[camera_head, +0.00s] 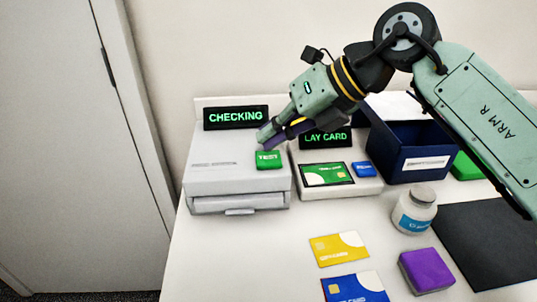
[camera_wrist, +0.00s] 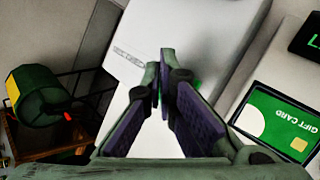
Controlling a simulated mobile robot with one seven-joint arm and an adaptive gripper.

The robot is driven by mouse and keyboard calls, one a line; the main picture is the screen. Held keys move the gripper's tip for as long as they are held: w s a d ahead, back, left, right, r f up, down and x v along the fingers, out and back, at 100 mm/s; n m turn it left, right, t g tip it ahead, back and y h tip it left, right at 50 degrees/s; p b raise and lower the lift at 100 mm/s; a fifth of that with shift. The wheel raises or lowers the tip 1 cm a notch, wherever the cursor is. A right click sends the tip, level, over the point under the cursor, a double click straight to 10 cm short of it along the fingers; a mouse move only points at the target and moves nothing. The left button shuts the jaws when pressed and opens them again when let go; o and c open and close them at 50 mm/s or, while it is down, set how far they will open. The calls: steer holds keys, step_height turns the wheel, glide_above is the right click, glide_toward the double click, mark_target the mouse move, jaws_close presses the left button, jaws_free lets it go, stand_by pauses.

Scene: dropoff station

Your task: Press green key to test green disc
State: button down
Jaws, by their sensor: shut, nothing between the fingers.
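The green key (camera_head: 268,160), lettered TEST, sits on top of a light grey device (camera_head: 215,172) at the back left of the table. A small green part of the key (camera_wrist: 197,85) shows behind my fingers in the wrist view. The device's display (camera_head: 236,117) reads CHECKING in green. My gripper (camera_head: 264,139) is shut and empty, with its fingertips just above the key's back edge; I cannot tell whether they touch it. The device's front drawer looks shut. I see no green disc.
Right of the device, a LAY CARD reader (camera_head: 340,190) holds a green gift card (camera_head: 327,174) beside a blue key (camera_head: 363,169). A navy box (camera_head: 393,146), white jar (camera_head: 414,209), purple block (camera_head: 427,271), yellow card (camera_head: 339,248), blue card (camera_head: 355,288) and dark mat (camera_head: 490,240) stand nearby.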

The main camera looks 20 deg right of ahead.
mark_target(272, 155)
steer(key=shift+r, duration=0.1)
steer(key=shift+r+p, duration=1.65)
steer(key=shift+r, duration=0.8)
steer(key=shift+s+f, duration=0.1)
